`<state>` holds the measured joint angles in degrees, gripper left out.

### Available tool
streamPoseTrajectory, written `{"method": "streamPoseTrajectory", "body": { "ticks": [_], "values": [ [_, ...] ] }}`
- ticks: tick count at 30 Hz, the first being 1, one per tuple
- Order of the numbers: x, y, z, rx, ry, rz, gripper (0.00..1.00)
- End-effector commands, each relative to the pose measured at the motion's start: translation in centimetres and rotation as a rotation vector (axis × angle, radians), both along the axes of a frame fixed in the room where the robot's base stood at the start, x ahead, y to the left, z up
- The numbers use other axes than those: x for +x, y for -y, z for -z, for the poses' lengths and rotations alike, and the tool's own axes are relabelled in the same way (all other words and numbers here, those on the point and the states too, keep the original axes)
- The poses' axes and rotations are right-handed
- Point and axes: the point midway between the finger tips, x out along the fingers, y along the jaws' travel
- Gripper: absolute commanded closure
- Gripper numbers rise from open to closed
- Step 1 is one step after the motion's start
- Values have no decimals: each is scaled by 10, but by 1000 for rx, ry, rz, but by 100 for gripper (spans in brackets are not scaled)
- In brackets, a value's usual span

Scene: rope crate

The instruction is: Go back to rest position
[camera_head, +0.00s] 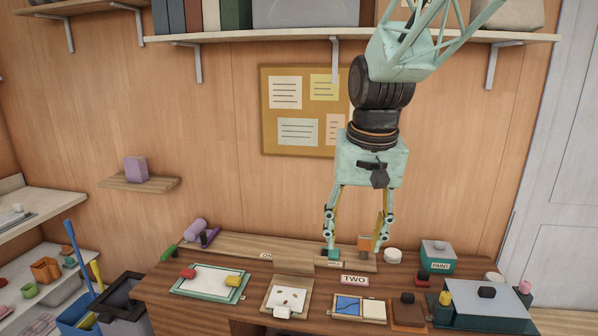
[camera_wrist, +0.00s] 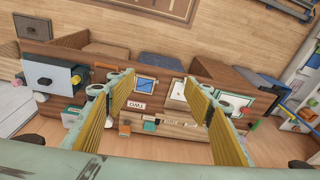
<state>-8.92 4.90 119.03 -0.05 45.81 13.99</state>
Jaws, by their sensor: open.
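My gripper (camera_head: 354,246) hangs pointing down in the head view, its two fingers spread wide apart. In the wrist view my gripper (camera_wrist: 160,80) shows two yellow-padded fingers with a clear gap and nothing held between them. In the head view the fingertips overlap the back part of the wooden desk (camera_head: 240,308). An orange block (camera_head: 365,243) and a small teal block (camera_head: 334,254) appear beside the fingertips there. In the wrist view the orange block (camera_wrist: 124,129) and teal block (camera_wrist: 150,126) stand on the desk; whether the fingertips touch anything is unclear.
A "TWO" sign (camera_head: 355,281), a teal PAINT box (camera_head: 438,256), a white round item (camera_head: 392,256) and a larger teal box (camera_head: 478,305) stand on the desk. A clipboard (camera_head: 209,281) lies left. A wall shelf (camera_head: 290,36) runs behind my upper arm.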

Motion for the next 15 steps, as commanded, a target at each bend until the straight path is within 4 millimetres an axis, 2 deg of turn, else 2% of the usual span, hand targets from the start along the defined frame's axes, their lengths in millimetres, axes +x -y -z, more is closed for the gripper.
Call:
{"method": "streamPoseTrajectory", "body": {
  "ticks": [15],
  "values": [
    [-84, 33, -37, -7, 46, -21, 52]
  ]
}}
